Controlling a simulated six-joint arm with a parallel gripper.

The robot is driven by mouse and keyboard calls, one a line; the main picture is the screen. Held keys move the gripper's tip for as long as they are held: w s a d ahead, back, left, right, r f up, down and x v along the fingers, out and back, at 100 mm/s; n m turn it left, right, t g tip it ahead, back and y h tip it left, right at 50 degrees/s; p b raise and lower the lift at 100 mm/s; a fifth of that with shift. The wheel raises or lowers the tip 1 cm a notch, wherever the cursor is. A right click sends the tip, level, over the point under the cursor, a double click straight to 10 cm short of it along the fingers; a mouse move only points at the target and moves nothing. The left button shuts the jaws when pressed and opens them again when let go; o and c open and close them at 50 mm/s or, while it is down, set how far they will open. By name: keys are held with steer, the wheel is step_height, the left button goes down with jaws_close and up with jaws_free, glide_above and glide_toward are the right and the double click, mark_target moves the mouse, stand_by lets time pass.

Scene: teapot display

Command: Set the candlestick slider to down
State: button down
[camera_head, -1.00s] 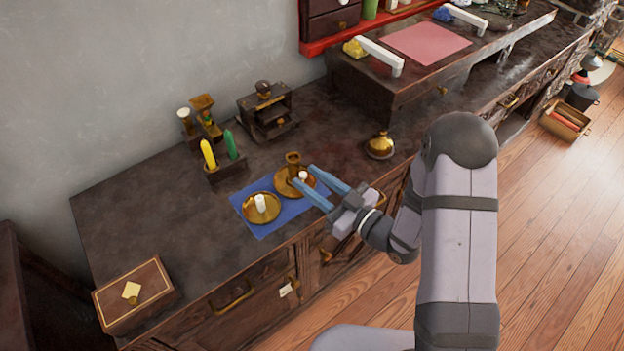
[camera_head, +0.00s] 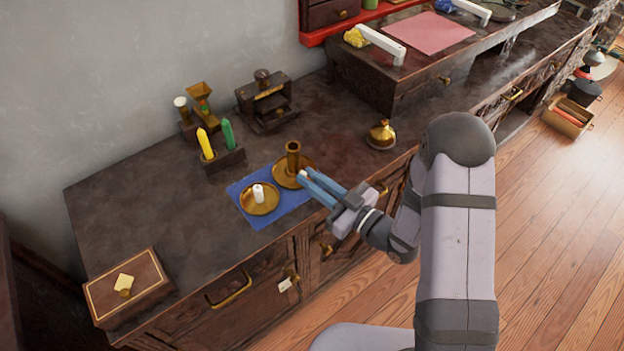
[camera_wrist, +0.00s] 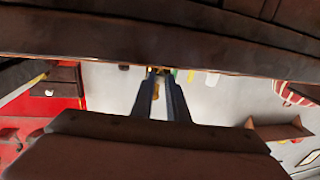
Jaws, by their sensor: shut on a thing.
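A brass candlestick (camera_head: 293,152) with a round dish base stands upright on the blue mat (camera_head: 240,187). A small white slider knob (camera_head: 303,174) shows at the front of its dish. My gripper (camera_head: 308,176) reaches in from the right, its blue fingers brought together at the knob. I take it to be shut on the knob; the contact is small and partly hidden by the fingers. In the wrist view the fingers (camera_wrist: 160,80) are close together, and their tips meet a dark edge; the candlestick is not clear there.
A brass dish with a white candle (camera_head: 258,192) stands left of the gripper. Yellow (camera_head: 205,144) and green (camera_head: 228,135) candles stand in a holder behind. A brass pot (camera_head: 381,136) is to the right, a wooden box (camera_head: 128,287) at front left.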

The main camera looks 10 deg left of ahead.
steer(key=shift+f, duration=0.3)
steer(key=c, duration=1.7)
jaws_free()
steer(key=shift+v, duration=3.75)
steer(key=shift+w+a+r, duration=0.1)
steer(key=shift+r, duration=0.1)
